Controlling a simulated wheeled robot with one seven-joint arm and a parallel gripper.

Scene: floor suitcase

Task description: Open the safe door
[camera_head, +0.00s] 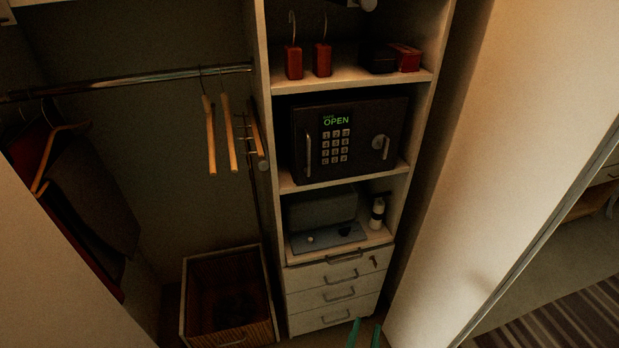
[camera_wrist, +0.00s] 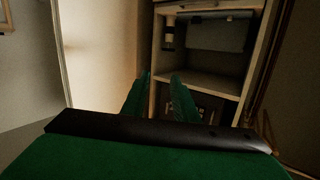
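The dark safe (camera_head: 360,112) sits on the middle shelf of the cabinet, its door closed or nearly so; I cannot tell if it is ajar. Its display reads OPEN above a keypad (camera_head: 335,146). A vertical bar handle (camera_head: 308,148) is on its left, and a round knob (camera_head: 378,142) and another bar handle (camera_head: 387,148) are on its right. My gripper (camera_head: 365,332) has green fingers at the bottom edge of the head view, low in front of the drawers and well below the safe. In the wrist view my gripper (camera_wrist: 162,79) is open and empty.
Below the safe, a shelf holds a grey box (camera_head: 322,207) and a small bottle (camera_head: 377,213), above drawers (camera_head: 338,291). Red items (camera_head: 294,64) stand on the top shelf. A large pale panel (camera_head: 480,170) stands at the right. A basket (camera_head: 230,300) is at the lower left.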

